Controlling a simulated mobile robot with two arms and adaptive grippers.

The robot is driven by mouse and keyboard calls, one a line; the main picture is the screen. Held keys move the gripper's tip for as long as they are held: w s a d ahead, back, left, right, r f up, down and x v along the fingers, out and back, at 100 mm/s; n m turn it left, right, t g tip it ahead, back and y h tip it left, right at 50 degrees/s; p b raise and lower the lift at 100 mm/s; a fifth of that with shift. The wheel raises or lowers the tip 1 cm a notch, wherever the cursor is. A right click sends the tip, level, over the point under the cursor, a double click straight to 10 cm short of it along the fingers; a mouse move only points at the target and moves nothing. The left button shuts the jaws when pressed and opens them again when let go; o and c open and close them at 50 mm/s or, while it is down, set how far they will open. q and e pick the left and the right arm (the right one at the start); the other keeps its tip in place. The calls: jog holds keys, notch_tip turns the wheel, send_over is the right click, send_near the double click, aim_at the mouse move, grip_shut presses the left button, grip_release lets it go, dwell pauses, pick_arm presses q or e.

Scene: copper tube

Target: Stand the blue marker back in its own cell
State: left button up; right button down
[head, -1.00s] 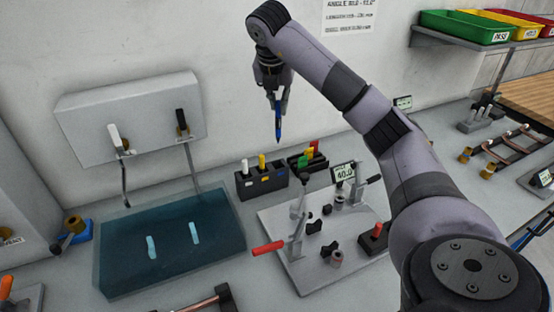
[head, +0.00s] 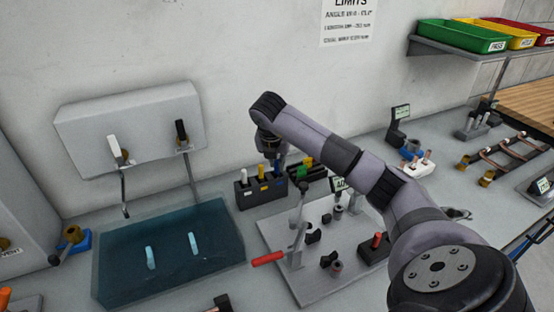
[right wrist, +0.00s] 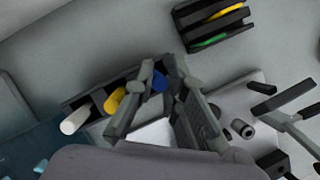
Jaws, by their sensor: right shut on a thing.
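My right gripper (head: 277,156) is low over the black marker rack (head: 262,195). It is shut on the blue marker (head: 278,170), which shows between the fingertips in the right wrist view (right wrist: 157,81). The blue marker is upright at the rack's right-hand cell, the one with the blue label. Its lower end is hidden by the rack, and I cannot tell how deep it sits. A white marker (head: 243,176) and a yellow marker (head: 262,170) stand in the other cells. My left gripper is not in view.
A second black holder (head: 318,174) with yellow and green pieces stands just behind and to the right. A grey fixture plate (head: 285,240) with a red-handled clamp lies in front. A blue water tank (head: 120,275) is at the left.

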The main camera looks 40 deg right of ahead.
jog(key=shift+f, duration=0.15)
jog(key=c, duration=1.6)
grip_release()
jog(key=shift+c, duration=0.2)
